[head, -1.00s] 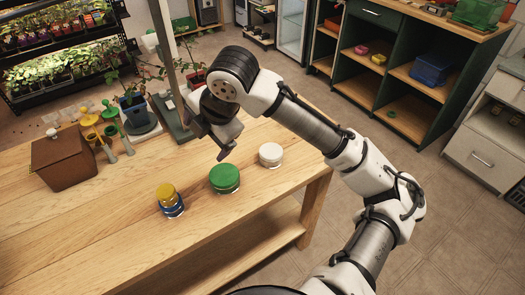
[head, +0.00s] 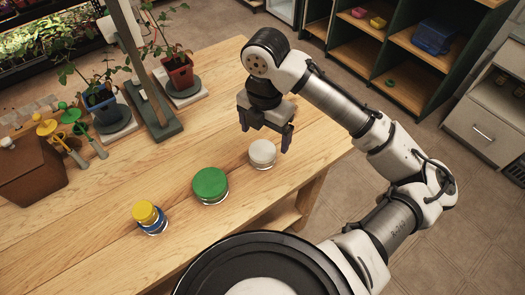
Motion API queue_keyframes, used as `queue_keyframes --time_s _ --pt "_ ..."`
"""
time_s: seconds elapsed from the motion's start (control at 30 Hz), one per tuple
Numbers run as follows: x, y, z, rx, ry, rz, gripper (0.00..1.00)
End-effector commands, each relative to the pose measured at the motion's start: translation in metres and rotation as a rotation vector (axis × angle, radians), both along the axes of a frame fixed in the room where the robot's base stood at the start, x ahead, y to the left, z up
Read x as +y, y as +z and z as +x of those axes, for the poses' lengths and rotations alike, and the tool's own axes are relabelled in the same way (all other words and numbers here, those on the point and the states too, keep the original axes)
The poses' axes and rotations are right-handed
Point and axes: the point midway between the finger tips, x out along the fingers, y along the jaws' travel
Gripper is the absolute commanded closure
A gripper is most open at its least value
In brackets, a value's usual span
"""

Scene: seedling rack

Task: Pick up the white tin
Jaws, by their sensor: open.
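The white tin (head: 262,152) is a short round tin with a pale lid, standing upright on the wooden table near its right edge. My gripper (head: 266,140) points down just above and behind the tin. Its two dark fingers are spread, one to the left of the tin and one to the right. Nothing is between them that I can see held. I cannot tell from this view whether the fingers are level with the tin or above it.
A green-lidded tin (head: 210,186) stands to the left of the white one, and a yellow-topped blue tin (head: 150,216) further left. Potted plants (head: 177,72), a dark post and a brown box (head: 30,172) stand behind. The table's right edge is close to the white tin.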

Motion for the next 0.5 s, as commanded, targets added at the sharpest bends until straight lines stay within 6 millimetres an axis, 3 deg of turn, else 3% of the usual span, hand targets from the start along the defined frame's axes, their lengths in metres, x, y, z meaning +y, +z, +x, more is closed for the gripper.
queue_keyframes --time_s 0.5 --pt "0.006 -0.054 0.000 0.001 -0.002 -0.001 0.11"
